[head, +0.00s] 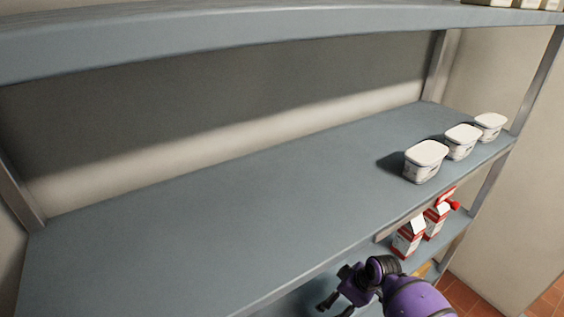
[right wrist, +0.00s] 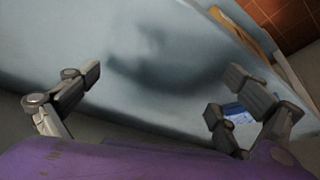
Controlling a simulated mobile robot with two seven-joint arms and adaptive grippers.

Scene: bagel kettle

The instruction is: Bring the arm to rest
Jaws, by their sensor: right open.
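My right gripper (head: 333,288) is purple and dark grey and shows at the bottom of the head view, in front of the shelf edge. In the right wrist view its two fingers stand wide apart with nothing between them (right wrist: 165,85). A soft shadow lies on the pale blue-grey surface beyond the fingers. My left gripper is not in either view.
Three white tubs (head: 426,161) stand in a row at the right of the middle shelf (head: 200,220); its left and centre are clear. Red-and-white cartons (head: 408,238) stand on the lower shelf near my arm. A blue item (right wrist: 238,113) is partly hidden behind a finger.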

